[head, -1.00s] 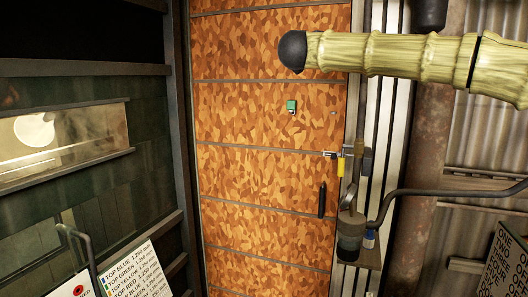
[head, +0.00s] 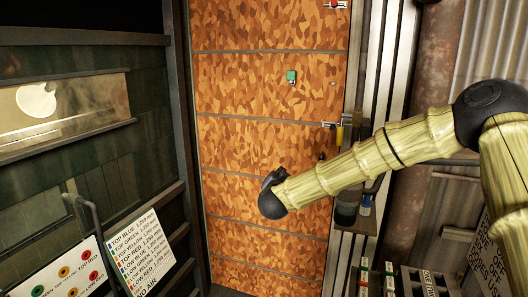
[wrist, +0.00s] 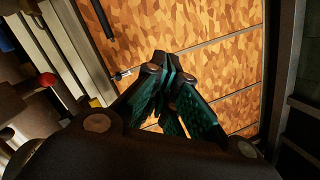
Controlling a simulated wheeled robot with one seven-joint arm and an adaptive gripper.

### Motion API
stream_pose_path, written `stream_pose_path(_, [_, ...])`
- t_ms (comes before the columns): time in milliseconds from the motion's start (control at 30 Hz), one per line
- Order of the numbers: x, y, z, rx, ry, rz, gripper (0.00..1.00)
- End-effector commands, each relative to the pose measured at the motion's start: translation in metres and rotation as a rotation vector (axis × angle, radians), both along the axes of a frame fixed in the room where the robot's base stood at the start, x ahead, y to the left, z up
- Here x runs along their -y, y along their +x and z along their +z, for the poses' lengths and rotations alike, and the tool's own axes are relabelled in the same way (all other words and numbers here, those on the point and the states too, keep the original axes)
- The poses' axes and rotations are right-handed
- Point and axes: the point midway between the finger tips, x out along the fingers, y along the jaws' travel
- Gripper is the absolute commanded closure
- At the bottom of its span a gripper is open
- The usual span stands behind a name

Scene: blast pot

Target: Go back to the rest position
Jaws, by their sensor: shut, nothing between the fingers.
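My gripper (wrist: 166,66) shows in the wrist view, its dark green fingers drawn together and empty. In the head view my arm reaches in from the right with a yellow, bamboo-like cover. Its dark end is in front of the orange patterned door; the fingers cannot be made out there. The door (head: 240,90) is closed and fills the middle of the head view; it also shows in the wrist view (wrist: 215,65), tilted, beyond the fingers.
A green tag (head: 291,76) hangs on the door. A latch with a yellow part (head: 340,133) sits at its right edge. A white sign (head: 140,250) and a panel with coloured buttons (head: 68,275) stand at lower left. Bottles and a ledge are at right, partly behind my arm.

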Motion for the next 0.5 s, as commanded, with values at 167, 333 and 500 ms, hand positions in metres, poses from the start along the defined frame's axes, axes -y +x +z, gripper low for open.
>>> stream_pose_path(167, [-0.006, -0.034, -0.103, -0.124, -0.064, 0.087, 1.0])
stream_pose_path(333, [-0.005, -0.077, -0.192, -0.248, -0.116, 0.166, 1.0])
stream_pose_path(500, [0.003, -0.13, -0.274, -0.38, -0.162, 0.241, 1.0])
